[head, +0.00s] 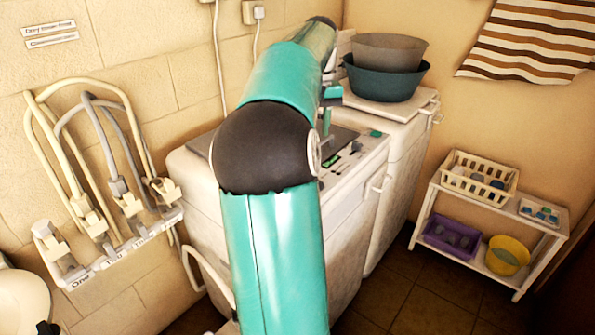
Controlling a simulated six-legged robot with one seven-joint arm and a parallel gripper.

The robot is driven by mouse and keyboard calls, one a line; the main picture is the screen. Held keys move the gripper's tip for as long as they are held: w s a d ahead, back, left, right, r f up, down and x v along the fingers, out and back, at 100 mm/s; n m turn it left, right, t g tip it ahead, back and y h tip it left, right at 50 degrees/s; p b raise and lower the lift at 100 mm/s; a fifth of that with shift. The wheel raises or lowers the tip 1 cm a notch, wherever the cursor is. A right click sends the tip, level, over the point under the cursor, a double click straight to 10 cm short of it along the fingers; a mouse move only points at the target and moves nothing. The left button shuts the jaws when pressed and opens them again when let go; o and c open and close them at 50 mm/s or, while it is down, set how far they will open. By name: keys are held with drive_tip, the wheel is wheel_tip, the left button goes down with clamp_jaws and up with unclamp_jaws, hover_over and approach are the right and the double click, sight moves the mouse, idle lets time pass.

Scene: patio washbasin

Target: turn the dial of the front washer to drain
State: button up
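The front washer (345,230) is a white box-shaped machine in the middle of the head view, largely covered by my teal arm. Its top control panel (352,172) shows right of the arm's black joint, with a small green display and dark markings. I cannot make out the dial or where it points. My gripper (331,96) is at the far end of the arm, over the back part of the washers. It is small and mostly hidden by the arm, so its fingers and any contact are unclear.
A second white washer (397,165) stands behind, bearing stacked grey (388,48) and dark teal (385,82) basins. Hoses (88,95) hang on the left wall above a labelled rail (120,250). A white shelf (545,250) with baskets stands right. Tiled floor (415,300) is clear between.

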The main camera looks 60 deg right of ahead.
drive_tip(key=f, duration=1.4)
drive_tip(key=shift+s+d, duration=0.1)
drive_tip(key=shift+d, duration=0.15)
drive_tip(key=shift+r, duration=0.1)
clamp_jaws()
